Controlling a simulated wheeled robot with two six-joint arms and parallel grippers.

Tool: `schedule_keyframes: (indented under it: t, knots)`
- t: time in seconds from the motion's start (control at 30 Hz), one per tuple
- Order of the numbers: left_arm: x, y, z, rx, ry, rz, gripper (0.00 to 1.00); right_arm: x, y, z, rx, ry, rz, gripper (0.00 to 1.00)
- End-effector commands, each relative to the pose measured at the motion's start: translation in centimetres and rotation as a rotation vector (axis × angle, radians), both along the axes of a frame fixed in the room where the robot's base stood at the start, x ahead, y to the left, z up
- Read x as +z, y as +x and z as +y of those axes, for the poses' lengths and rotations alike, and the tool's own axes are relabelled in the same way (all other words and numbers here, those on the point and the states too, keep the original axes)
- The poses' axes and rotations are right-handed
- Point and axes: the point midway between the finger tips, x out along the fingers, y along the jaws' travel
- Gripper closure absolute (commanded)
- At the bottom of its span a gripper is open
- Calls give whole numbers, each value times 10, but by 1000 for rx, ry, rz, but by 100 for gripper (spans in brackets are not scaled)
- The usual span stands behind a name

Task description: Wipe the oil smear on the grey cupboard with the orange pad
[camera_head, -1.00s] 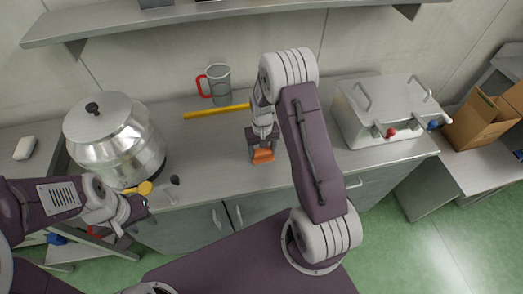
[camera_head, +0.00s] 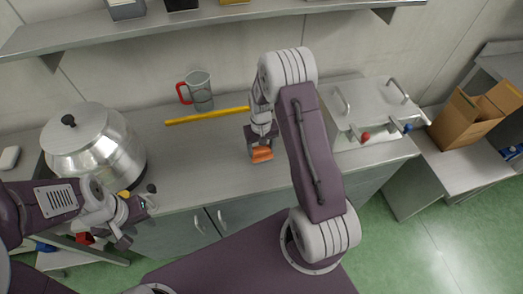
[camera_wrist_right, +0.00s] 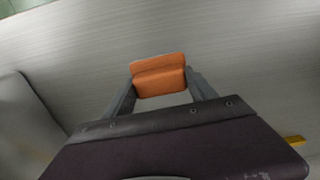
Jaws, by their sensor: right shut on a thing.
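The orange pad (camera_head: 262,155) is held between the fingers of my right gripper (camera_head: 259,147), over the bare counter top. In the right wrist view the orange pad (camera_wrist_right: 158,84) sits across the two fingertips. I cannot tell if it touches the counter. The grey cupboard (camera_head: 176,237) shows its grey-green doors and handles below the counter's front edge. I see no oil smear on it; my arms and body hide part of its front. My left gripper (camera_head: 135,219) looks open and empty, in front of the counter's left part.
A steel pot (camera_head: 95,150) stands at the counter's left. A measuring jug (camera_head: 199,90) with a red handle and a yellow bar (camera_head: 208,116) lie behind the pad. A steel lidded unit (camera_head: 365,117) stands right, a cardboard box (camera_head: 468,118) beyond. A shelf (camera_head: 215,18) crosses above.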

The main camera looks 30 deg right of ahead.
Motion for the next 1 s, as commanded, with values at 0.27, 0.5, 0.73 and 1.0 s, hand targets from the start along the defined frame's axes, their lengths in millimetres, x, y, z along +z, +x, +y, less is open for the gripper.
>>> schedule_keyframes:
  t: [0.27, 0.5, 0.73, 1.0]
  knots:
    - [26, 0, 0, 0, 0, 0, 64, 28, 0, 1, 2, 1, 4, 73]
    - [44, 0, 0, 0, 0, 0, 64, 50, 2, 2, 3, 0, 3, 73]
    - [50, 0, 0, 0, 0, 0, 64, 58, 2, 2, 3, 1, 4, 73]
    - [49, 0, 0, 0, 0, 0, 64, 57, 2, 3, 3, 1, 4, 73]
